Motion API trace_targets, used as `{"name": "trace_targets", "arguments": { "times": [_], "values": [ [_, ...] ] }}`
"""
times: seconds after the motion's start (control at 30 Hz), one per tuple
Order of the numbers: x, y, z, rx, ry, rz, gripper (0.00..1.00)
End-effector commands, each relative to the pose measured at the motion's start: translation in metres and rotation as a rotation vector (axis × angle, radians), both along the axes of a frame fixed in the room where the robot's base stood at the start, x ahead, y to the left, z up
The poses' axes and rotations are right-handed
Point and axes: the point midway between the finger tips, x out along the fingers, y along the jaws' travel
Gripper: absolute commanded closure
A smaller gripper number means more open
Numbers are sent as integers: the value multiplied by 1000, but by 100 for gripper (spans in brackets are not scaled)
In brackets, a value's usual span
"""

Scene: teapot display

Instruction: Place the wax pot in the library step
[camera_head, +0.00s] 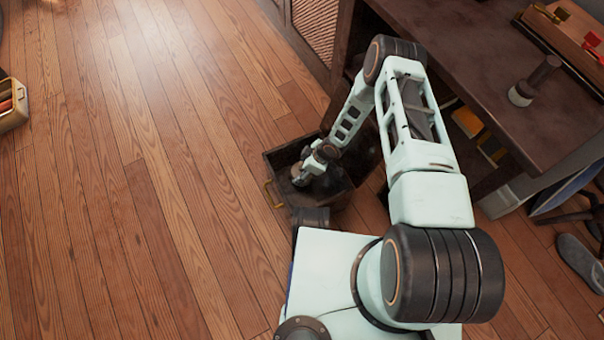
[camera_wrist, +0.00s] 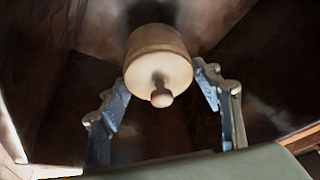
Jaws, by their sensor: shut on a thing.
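The wax pot (camera_wrist: 158,52) is a tan, round pot with a paler end and a small knob facing the wrist camera. My gripper (camera_wrist: 165,82) is shut on it, with one blue-grey finger on each side. Dark wooden walls surround the pot in the wrist view. I cannot tell whether the pot touches the bottom. My arm hides part of the box.
A dark wooden table (camera_head: 460,50) stands at the right, with a wooden-handled tool (camera_head: 536,80) and a tray (camera_head: 560,40) on it. Books show on a shelf beneath. A yellowish box (camera_head: 12,108) sits at the far left. The wooden floor (camera_head: 130,200) left of the box is clear.

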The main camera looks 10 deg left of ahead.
Motion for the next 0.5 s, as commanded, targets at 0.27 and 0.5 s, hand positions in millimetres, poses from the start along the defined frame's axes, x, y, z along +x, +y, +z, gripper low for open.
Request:
{"name": "trace_targets", "arguments": {
  "times": [0.27,0.5],
  "values": [
    [0,1,-28,1,-1,-1,87],
    [0,0,-28,1,0,-1,87]
  ]
}}
